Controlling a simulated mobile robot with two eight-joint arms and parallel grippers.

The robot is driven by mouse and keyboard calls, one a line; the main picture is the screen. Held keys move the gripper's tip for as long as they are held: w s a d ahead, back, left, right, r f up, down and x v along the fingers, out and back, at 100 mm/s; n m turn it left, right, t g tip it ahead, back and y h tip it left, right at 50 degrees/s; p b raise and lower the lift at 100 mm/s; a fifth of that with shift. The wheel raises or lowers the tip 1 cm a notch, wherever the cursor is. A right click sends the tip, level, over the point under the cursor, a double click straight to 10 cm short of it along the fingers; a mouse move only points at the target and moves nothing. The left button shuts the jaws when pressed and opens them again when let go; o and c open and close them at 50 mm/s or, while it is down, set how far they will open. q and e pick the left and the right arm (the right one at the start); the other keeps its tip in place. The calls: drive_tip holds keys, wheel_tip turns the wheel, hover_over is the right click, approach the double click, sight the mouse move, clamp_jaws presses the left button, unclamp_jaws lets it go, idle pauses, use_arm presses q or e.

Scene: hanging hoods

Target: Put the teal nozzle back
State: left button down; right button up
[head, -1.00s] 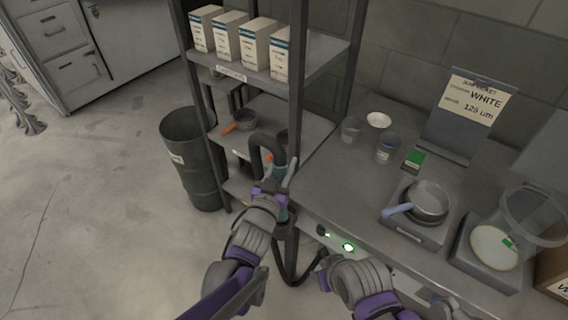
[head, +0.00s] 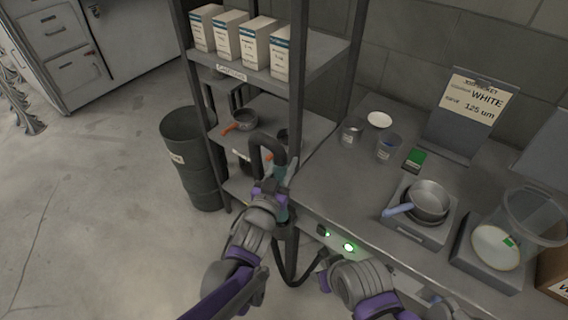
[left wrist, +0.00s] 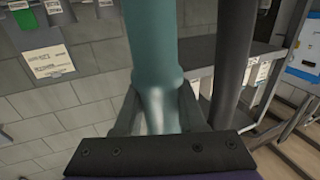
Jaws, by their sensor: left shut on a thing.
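The teal nozzle (head: 281,178) is upright in front of the workbench's left end, with a thick black hose (head: 268,146) looping over its top. My left gripper (head: 271,192) is shut on it. In the left wrist view the teal nozzle (left wrist: 154,60) runs up between the two fingers of my left gripper (left wrist: 158,112), and a dark hose stands beside it. My right arm reaches to the bench front by the green-lit switch (head: 348,247); its fingertips are not clear. A black hose (head: 287,262) hangs below the nozzle and curves towards the right arm.
A shelf rack (head: 297,90) with several boxes stands just behind the nozzle. A dark bin (head: 190,165) stands to its left. The bench (head: 335,190) holds cups, a white dish (head: 379,120), a pan (head: 428,199) on a scale and a clear container (head: 533,215).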

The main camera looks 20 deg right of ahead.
use_arm(q)
drive_tip(key=shift+f, duration=0.15)
wheel_tip(320, 180, down, 9)
drive_tip(key=b, duration=0.7)
drive_tip(key=shift+f+b, duration=0.15)
drive_tip(key=shift+b, duration=0.15)
drive_tip(key=shift+c, duration=2)
unclamp_jaws()
drive_tip(key=v, duration=1.1)
drive_tip(key=shift+w, duration=0.1)
